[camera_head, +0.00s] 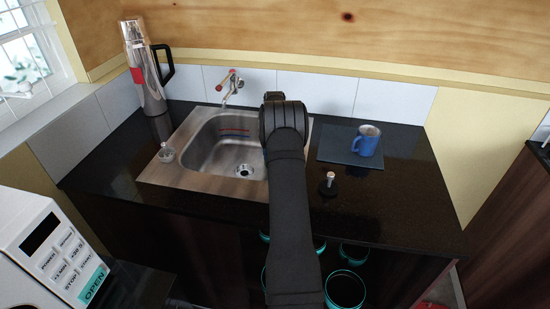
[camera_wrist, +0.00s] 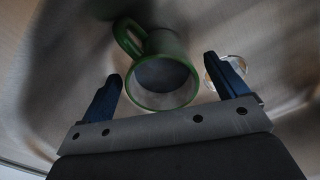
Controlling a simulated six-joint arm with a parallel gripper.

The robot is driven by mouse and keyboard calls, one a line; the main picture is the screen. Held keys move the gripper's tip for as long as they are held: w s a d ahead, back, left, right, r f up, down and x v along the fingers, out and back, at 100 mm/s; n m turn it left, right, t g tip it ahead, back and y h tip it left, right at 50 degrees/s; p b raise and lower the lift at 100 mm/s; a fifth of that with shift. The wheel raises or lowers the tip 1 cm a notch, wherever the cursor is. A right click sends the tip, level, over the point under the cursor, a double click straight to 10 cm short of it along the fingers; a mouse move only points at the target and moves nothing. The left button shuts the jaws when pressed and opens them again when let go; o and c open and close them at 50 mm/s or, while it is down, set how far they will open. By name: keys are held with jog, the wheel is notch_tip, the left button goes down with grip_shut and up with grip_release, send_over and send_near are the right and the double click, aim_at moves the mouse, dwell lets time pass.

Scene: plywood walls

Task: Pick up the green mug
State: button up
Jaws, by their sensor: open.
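The green mug (camera_wrist: 168,46) shows in the wrist view, its open mouth towards the camera and its handle at the upper left. It is on a pale, smooth surface, which looks like the metal of the sink. My gripper (camera_wrist: 163,70) is open, with one dark blue finger to the left of the mug and the other to its right. The mug's rim lies close to the gripper's palm; I cannot tell whether they touch. In the head view my arm covers the gripper and the green mug is not visible.
The steel sink (camera_head: 153,178) has a red-handled tap (camera_head: 232,88) behind it. A blue mug (camera_head: 366,142) stands on a dark mat (camera_head: 336,147) to the right. A steel flask (camera_head: 148,75) stands at the back left.

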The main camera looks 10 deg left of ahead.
notch_tip(320, 180, down, 2)
jog(key=shift+f, duration=0.1)
jog(key=c, duration=1.3)
jog(key=shift+c, duration=0.4)
jog(key=shift+r, duration=0.3)
